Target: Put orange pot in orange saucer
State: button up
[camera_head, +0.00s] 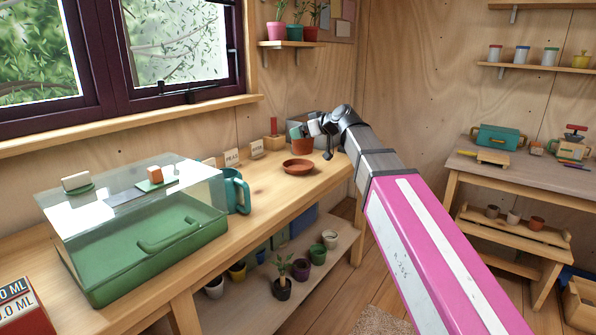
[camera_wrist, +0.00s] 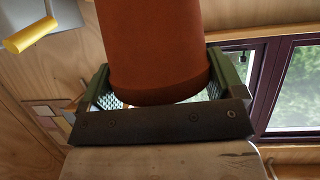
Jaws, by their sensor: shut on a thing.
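The orange pot (camera_head: 302,146) is held at the far end of the wooden bench, and it fills the top middle of the wrist view (camera_wrist: 152,45). My gripper (camera_head: 300,132) is shut on the pot, with one green finger on each side of it in the wrist view (camera_wrist: 160,90). The orange saucer (camera_head: 299,167) lies flat and empty on the bench, just nearer than the pot in the head view. The saucer does not show in the wrist view. I cannot tell whether the pot's base touches the bench.
A clear-lidded green propagator (camera_head: 150,250) and a teal watering can (camera_head: 237,192) stand on the bench to the left. A wooden block with a red top (camera_head: 274,139) is left of the pot. Bench around the saucer is clear.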

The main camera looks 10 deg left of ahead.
jog(key=s+a+r+n+g, duration=0.1)
jog(key=s+a+n+g, duration=0.15)
jog(key=a, duration=0.25)
jog(key=shift+m+y, duration=0.25)
jog(key=shift+y, duration=0.25)
jog(key=shift+w+d+f, duration=0.25)
jog(key=shift+w+f, duration=1.5)
jog(key=shift+f, duration=0.05)
jog(key=shift+w+d+f, duration=0.2)
jog(key=shift+w+f, duration=1.5)
jog(key=shift+f, duration=0.15)
jog(key=shift+w+d+f, duration=0.25)
jog(key=shift+w+f, duration=1.5)
jog(key=shift+f, duration=0.05)
jog(key=shift+f, duration=0.15)
jog(key=o, duration=0.7)
